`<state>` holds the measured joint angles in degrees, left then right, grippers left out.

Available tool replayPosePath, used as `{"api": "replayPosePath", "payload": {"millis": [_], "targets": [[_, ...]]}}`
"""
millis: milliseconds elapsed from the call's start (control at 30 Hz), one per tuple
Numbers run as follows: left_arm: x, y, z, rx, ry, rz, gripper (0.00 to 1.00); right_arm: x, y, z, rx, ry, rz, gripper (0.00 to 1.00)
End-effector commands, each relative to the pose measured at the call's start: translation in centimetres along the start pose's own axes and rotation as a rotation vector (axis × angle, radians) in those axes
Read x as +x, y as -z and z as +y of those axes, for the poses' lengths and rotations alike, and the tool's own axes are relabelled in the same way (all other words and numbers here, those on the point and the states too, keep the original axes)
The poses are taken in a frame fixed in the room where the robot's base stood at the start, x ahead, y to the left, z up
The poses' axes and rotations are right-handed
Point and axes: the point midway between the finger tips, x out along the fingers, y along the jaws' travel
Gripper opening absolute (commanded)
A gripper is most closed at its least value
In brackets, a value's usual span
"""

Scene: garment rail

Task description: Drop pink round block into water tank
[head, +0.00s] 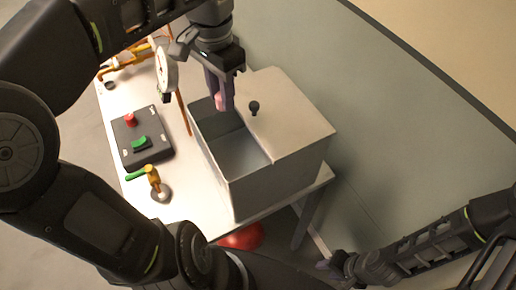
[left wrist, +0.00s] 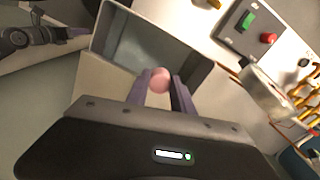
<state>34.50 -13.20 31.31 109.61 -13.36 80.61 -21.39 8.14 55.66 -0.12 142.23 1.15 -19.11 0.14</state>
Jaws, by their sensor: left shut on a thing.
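The pink round block (left wrist: 159,80) is held between the fingertips of my left gripper (left wrist: 158,88) in the left wrist view. In the head view my left gripper (head: 220,100) points down over the back of the water tank's opening, with a bit of the pink block (head: 219,102) showing at its fingers.
A dark control box (head: 142,145) with a red button and green switch lies left of the tank. A brass valve with a green handle (head: 152,177) stands before it. A round gauge (head: 167,70) and orange pipes are at the back. A red object (head: 241,237) is under the table.

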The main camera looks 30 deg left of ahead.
Motion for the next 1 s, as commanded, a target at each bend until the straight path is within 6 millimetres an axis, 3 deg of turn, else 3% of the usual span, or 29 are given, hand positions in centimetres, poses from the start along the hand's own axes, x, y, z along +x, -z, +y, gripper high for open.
{"api": "replayPosePath", "payload": {"millis": [367,633,1000], "targets": [[1.8,0.1,0.2,0.007,-0.001,0.0,0.0,0.0,0.0,0.0,0.0,0.0,0.0,0.36],[5.3,0.0,0.0,0.002,0.0,-0.001,0.0,0.9,0.1,0.2,-0.001,0.002,0.003,0.36],[5.9,0.0,0.1,0.002,0.0,-0.001,0.0,1.1,0.1,0.2,-0.002,0.004,0.005,0.36]]}}
